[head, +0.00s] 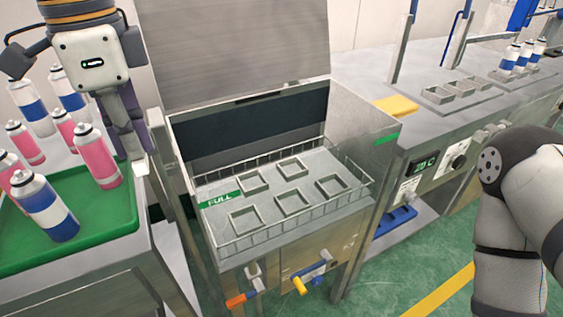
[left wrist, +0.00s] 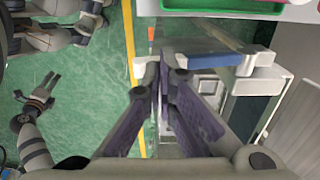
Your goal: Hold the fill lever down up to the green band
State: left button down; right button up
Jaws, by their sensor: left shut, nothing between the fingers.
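A steel water bath (head: 290,215) with a raised lid stands in the middle of the head view. A green band marked FULL (head: 222,198) is on its inner left side. An orange-ended lever (head: 242,298) and a yellow-ended lever (head: 302,285) are low on its front; I cannot tell which is the fill lever. My left gripper (head: 138,150) is shut and empty beside the bath's left post. In the left wrist view its fingertips (left wrist: 164,76) are close to a blue bar (left wrist: 215,58); contact is unclear. My right gripper (left wrist: 48,88) looks open, away over the floor.
A green tray (head: 125,222) with pink and blue-white cans stands at left. A bench (head: 345,75) with a yellow block (head: 396,105) and more cans is at right. Square holders (head: 290,200) sit in the bath. My right arm fills the right edge.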

aim_at(145, 171)
pick_arm(q)
jog(key=shift+f, duration=2.65)
dwell(5.3)
